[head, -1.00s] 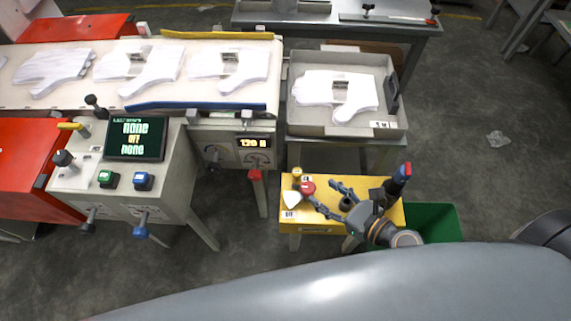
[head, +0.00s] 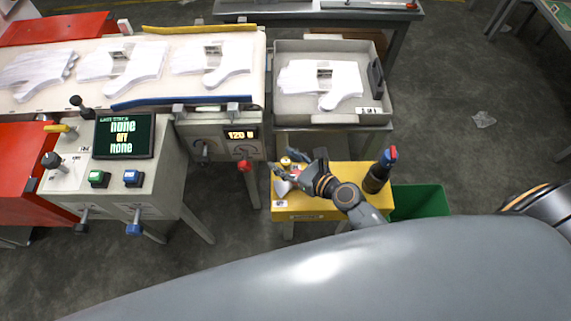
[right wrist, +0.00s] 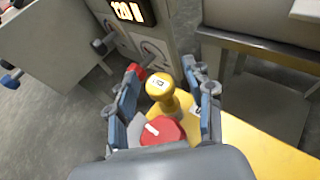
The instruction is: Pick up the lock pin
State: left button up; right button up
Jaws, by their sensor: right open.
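A yellow pin with a round, labelled head (right wrist: 160,84) stands upright on the yellow stand; I take it for the lock pin. In the head view its head (head: 286,161) shows small beside my fingers. My right gripper (right wrist: 170,80) is open, with one finger on each side of the pin and a gap at both sides. In the head view the right gripper (head: 288,167) is over the left end of the stand. A red round piece with a white mark (right wrist: 160,131) lies nearer the palm, partly hidden by the gripper. My left gripper is not in view.
The yellow stand (head: 330,207) also carries a dark bottle with a red and blue top (head: 378,172) at right. A green bin (head: 420,202) is beside it. A grey glove tray (head: 290,112) is behind. The machine's red knob (head: 245,166) is close at left.

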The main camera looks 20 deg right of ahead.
jog(key=c, duration=1)
